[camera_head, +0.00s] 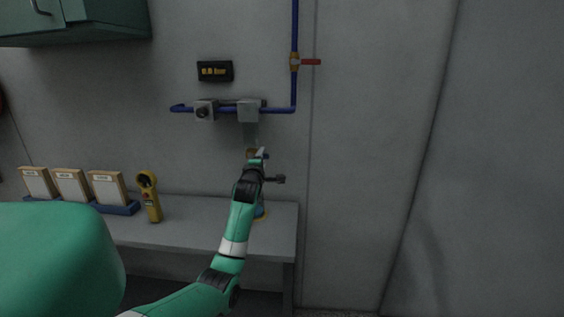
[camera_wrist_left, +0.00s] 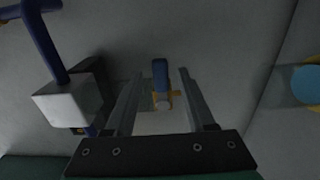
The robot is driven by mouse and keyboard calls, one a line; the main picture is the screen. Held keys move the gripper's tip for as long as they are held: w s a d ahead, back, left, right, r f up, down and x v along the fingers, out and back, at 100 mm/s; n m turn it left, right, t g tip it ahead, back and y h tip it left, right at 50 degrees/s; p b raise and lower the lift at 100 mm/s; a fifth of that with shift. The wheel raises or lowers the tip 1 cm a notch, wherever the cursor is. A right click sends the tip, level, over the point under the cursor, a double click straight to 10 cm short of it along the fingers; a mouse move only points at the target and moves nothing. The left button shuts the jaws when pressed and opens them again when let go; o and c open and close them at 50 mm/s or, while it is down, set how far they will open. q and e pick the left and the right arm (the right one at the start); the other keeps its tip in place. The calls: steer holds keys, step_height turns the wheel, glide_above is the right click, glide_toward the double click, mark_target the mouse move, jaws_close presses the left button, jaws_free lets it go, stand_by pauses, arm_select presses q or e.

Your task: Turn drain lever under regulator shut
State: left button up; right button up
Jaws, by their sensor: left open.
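The grey regulator block (camera_head: 248,111) sits on the blue pipe on the wall. Below it is the small brass drain valve (camera_head: 251,153), with a blue lever partly hidden by my gripper. In the left wrist view the blue lever (camera_wrist_left: 160,75) points away from the brass valve body (camera_wrist_left: 174,94). My left gripper (camera_head: 262,163) is at the drain valve. Its fingers (camera_wrist_left: 160,78) are open, one on each side of the lever, with gaps showing on both sides. My right gripper is in neither view.
A red-handled valve (camera_head: 311,62) is on the pipe at upper right. A yellow handheld device (camera_head: 150,197) and several cards in blue holders (camera_head: 118,208) stand on the bench (camera_head: 195,236). A blue and yellow round object (camera_head: 260,213) is under my arm. The wall at right is clear.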

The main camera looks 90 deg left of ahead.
arm_select(q)
steer(key=s+d+p, duration=0.1)
steer(key=d+p, duration=0.1)
steer(key=d, duration=0.4)
steer(key=shift+d, duration=0.1)
